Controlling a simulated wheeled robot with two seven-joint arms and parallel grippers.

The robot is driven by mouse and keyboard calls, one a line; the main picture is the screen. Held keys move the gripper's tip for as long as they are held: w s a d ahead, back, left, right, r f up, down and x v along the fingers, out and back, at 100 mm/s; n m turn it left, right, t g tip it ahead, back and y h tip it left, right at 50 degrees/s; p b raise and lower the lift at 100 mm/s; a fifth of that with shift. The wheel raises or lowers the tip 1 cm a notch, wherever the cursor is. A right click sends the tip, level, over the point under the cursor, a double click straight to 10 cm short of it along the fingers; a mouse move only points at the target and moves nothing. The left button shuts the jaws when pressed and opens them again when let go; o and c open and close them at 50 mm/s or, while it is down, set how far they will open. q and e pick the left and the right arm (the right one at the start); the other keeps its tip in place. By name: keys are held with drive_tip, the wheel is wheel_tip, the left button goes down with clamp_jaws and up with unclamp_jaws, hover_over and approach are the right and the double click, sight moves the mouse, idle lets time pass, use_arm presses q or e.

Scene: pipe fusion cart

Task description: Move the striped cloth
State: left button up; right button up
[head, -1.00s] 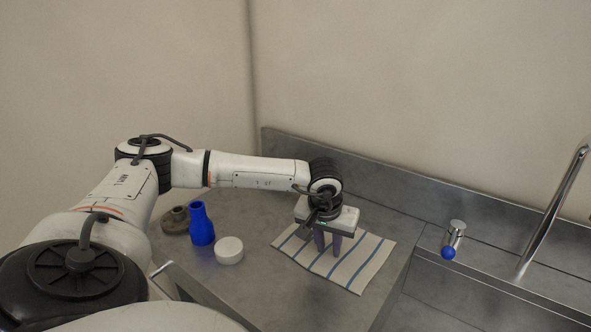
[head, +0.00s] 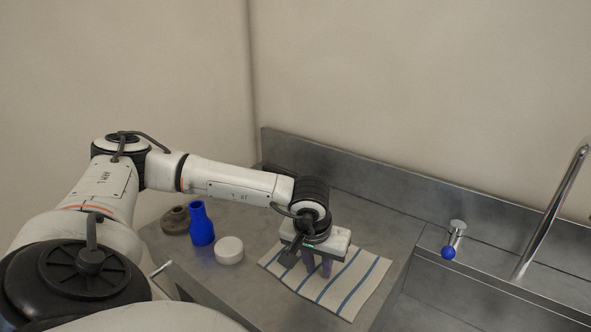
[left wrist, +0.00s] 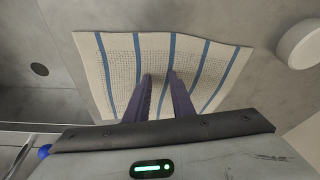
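The striped cloth (head: 345,288), off-white with blue stripes, lies nearly flat on the steel counter. In the left wrist view the cloth (left wrist: 205,58) fills the middle, with its far edge slightly wavy. My left gripper (head: 318,270) points down over the cloth's back left part. Its two purple fingers (left wrist: 160,78) are narrowly parted, with cloth showing between them and no fold seen pinched. The tips appear to touch the cloth; exact contact is hard to tell. My right gripper is in neither view.
A white round lid (head: 229,250), a blue bottle (head: 201,224) and a brown-grey fitting (head: 175,220) stand left of the cloth. A sink with a faucet (head: 545,220) and blue-tipped tap (head: 449,252) is at right. A raised backsplash (head: 375,190) runs behind.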

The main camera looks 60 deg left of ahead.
sight(312, 289)
use_arm(q)
drive_tip(key=shift+s+d+b, duration=0.2)
drive_tip(key=shift+s+d, duration=0.4)
drive_tip(key=shift+s, duration=0.4)
drive_tip(key=shift+s+d+b, duration=0.15)
drive_tip(key=shift+s+d, duration=0.45)
drive_tip(key=shift+s, duration=0.35)
drive_tip(key=shift+r, duration=0.25)
wheel_tip(312, 289, up, 2)
drive_tip(key=shift+r+p, duration=0.2)
drive_tip(key=shift+p, duration=0.7)
drive_tip(key=shift+r, duration=2.05)
